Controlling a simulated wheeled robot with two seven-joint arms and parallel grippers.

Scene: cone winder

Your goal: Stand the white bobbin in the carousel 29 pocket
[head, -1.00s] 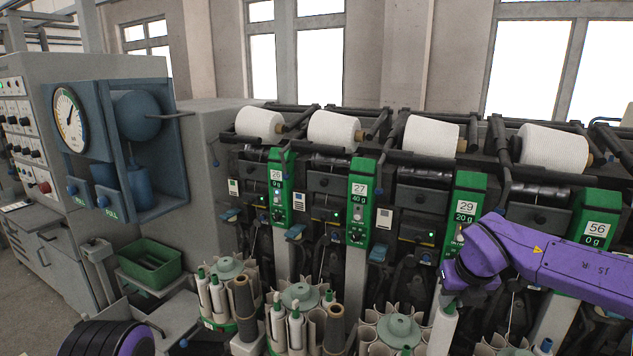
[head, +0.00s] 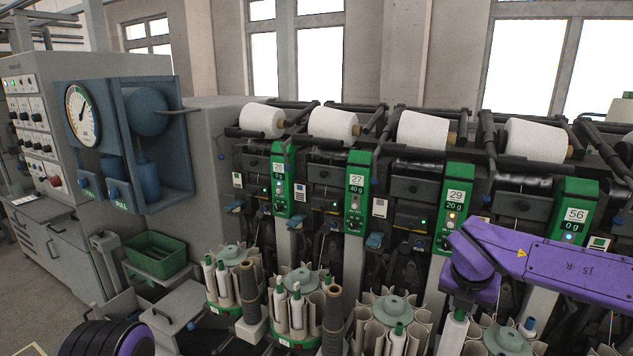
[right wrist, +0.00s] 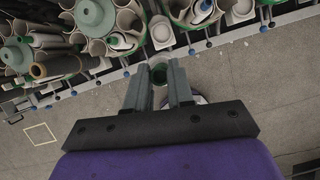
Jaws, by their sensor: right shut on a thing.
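My right gripper (right wrist: 159,88) is shut on the white bobbin (head: 452,331), which hangs upright below the purple wrist with its green top showing. In the right wrist view the bobbin's green-rimmed end (right wrist: 159,74) is between the fingers. The carousel 29 (head: 387,305) has pale upright pocket walls around a grey-green hub. It stands below the green unit labelled 29, left of the held bobbin. A green-tipped bobbin (head: 398,334) shows at its front. The held bobbin appears beside the carousel, but its lower end is cut off. My left gripper is out of view.
Neighbouring carousels stand left (head: 300,283) and right (head: 503,340), the right one partly hidden. Dark cones (head: 332,318) stand on pegs between the left ones. A green bin (head: 156,254) is at left. The right wrist view shows bare floor below the carousels.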

